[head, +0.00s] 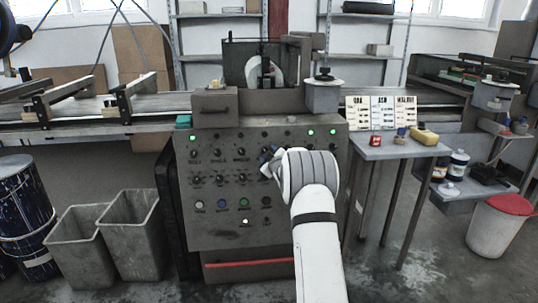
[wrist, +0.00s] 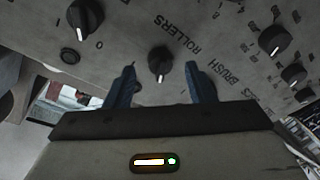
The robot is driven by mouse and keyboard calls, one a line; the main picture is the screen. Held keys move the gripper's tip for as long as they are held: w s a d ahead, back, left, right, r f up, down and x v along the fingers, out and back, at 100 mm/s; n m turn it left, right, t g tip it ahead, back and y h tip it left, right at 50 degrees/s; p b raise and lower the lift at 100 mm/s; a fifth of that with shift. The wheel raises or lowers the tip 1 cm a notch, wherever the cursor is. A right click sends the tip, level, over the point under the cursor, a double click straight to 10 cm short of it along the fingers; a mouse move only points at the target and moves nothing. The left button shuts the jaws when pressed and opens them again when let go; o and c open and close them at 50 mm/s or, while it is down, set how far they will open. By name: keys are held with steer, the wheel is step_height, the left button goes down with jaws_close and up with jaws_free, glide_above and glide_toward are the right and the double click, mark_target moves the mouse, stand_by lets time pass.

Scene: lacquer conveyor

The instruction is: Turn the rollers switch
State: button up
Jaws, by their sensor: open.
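The rollers switch (wrist: 160,60) is a round black knob with a white pointer mark, next to the word ROLLERS in the wrist view. Its pointer faces the bottom of that picture. My gripper (wrist: 160,66) is open, with one blue finger on each side of the knob and a gap on both sides. In the head view my gripper (head: 267,158) is at the upper right of the grey control panel (head: 215,225). My arm and gripper hide the rollers switch there.
Other black knobs stand close by in the wrist view, one at upper left (wrist: 85,16) and one at right (wrist: 274,40). Two grey bins (head: 130,235) stand at left.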

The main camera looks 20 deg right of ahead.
steer(key=shift+s+a+r, duration=0.1)
steer(key=shift+s+a, duration=0.05)
steer(key=shift+s, duration=1.3)
steer(key=shift+s+a+r, duration=0.1)
steer(key=shift+s+a, duration=0.05)
steer(key=shift+s, duration=1.3)
steer(key=shift+r, duration=0.1)
